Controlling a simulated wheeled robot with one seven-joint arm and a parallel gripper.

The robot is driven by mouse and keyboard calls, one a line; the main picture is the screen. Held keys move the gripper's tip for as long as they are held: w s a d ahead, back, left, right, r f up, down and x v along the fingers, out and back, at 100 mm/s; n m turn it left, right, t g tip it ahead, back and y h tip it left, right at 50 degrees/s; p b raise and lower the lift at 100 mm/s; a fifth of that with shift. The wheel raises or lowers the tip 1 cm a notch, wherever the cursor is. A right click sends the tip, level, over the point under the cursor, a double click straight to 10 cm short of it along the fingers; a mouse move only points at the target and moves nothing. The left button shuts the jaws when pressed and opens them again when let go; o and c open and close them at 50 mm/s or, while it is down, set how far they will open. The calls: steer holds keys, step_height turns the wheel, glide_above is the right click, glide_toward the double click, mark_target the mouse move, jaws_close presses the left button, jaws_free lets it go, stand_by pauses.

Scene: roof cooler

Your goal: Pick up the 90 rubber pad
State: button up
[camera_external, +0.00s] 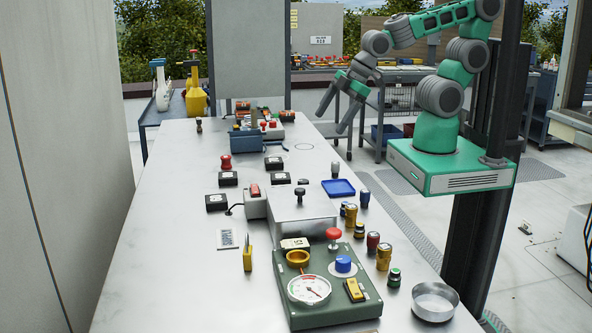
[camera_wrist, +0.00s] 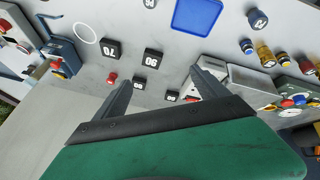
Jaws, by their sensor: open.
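The 90 rubber pad appears to be the black square block (camera_wrist: 152,60) with a white number, seen upside down in the wrist view. It seems to match the nearer of two black pads (camera_external: 280,178) lying on the table's middle in the external view. Another black pad marked 70 (camera_wrist: 112,48) lies beside it, apart. My gripper (camera_external: 336,112) is open and empty, raised above the table's right side. In the wrist view its two fingers (camera_wrist: 162,77) are spread wide, with the pad seen beyond them and not touched. The label is small, so its reading is not certain.
A blue tray (camera_external: 340,187) lies right of the pads. A grey box (camera_external: 300,212) with a black knob stands nearer. Two more black pads (camera_external: 228,179) (camera_external: 216,201) lie left, near a red stamp (camera_external: 225,162). A green gauge unit (camera_external: 325,285) stands in front.

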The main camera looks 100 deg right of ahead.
steer(key=w+d+f+n+t+h+b, duration=0.25)
steer(key=w+f+n, duration=0.25)
steer(key=f+n, duration=0.6)
steer(key=n+t+b, duration=0.2)
steer(key=n+t, duration=0.1)
steer(key=n, duration=1.1)
glide_toward(283, 176)
steer(key=shift+w+d+f, duration=0.2)
steer(key=shift+d, duration=0.25)
steer(key=shift+w+d+f, duration=0.2)
steer(key=shift+d, duration=0.3)
steer(key=n, duration=0.1)
steer(key=n+t+y, duration=0.1)
steer(key=n, duration=0.1)
steer(key=shift+w+a+f, duration=0.1)
steer(key=shift+a+f, duration=0.05)
steer(key=shift+a, duration=0.15)
steer(key=shift+n, duration=0.3)
steer(key=x, duration=0.7)
steer(key=shift+w+d+f, duration=0.1)
steer(key=shift+w+f, duration=0.15)
steer(key=c, duration=1.5)
